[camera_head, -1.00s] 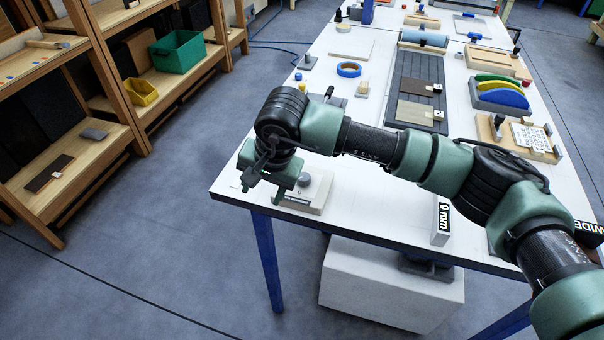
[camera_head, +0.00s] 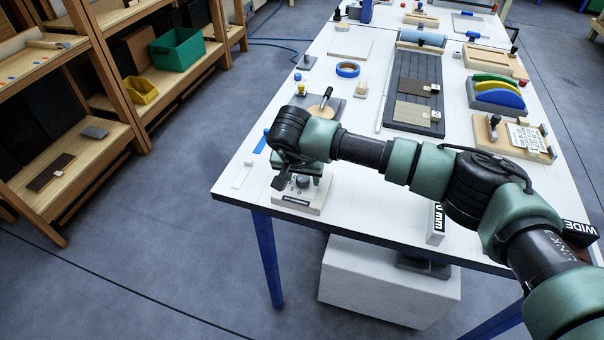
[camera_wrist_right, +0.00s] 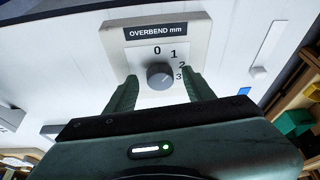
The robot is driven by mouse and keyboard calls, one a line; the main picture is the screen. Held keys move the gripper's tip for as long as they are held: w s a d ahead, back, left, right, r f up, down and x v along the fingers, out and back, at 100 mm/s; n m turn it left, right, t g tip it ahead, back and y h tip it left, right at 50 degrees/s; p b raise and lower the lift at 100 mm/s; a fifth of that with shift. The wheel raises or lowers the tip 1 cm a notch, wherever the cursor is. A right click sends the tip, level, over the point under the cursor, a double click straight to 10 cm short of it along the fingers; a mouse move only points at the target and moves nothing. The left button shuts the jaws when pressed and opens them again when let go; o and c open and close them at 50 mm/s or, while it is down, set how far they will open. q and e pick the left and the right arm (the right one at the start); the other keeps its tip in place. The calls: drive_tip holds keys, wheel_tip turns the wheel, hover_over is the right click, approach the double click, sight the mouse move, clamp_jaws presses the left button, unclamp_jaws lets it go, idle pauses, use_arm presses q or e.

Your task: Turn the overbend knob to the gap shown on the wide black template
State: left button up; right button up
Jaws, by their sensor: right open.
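The overbend knob (camera_wrist_right: 160,75) is a dark grey round knob on a pale box (camera_wrist_right: 200,38) labelled OVERBEND mm, with marks 0, 1, 2 and 3. I cannot read its pointer surely. My right gripper (camera_wrist_right: 162,84) is open, one finger on each side of the knob, without visible grip. In the head view the same box (camera_head: 314,204) stands at the table's near left corner, with my right gripper (camera_head: 299,180) over it. The black block marked WIDE (camera_head: 579,232) is at the right edge, partly behind my arm; its gap is not readable. My left gripper is not in view.
A white block with a black mm label (camera_head: 437,223) stands at the table's near edge. A small white piece (camera_head: 242,175) lies left of the knob box. A grey plate with a round wooden piece (camera_head: 321,110) is behind my wrist. Wooden shelves stand left.

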clamp_jaws()
drive_tip(key=shift+w+a+f+m+b, duration=0.1)
drive_tip(key=shift+m+b, duration=0.4)
drive_tip(key=shift+b, duration=0.35)
drive_tip(key=m+h+b, duration=0.1)
drive_tip(key=m+b, duration=0.1)
drive_tip(key=b, duration=0.2)
drive_tip(key=shift+a+f+m, duration=0.1)
drive_tip(key=shift+m, duration=0.3)
drive_tip(key=shift+w+m+g+h+b, duration=0.1)
drive_tip(key=shift+m+g+h+b, duration=0.4)
drive_tip(key=shift+m+b, duration=0.5)
drive_tip(key=shift+a+r+m+g+h+b, duration=0.1)
drive_tip(key=shift+r+m+g+h+b, duration=0.2)
drive_tip(key=shift+m+b, duration=0.55)
drive_tip(key=shift+m, duration=0.25)
unclamp_jaws()
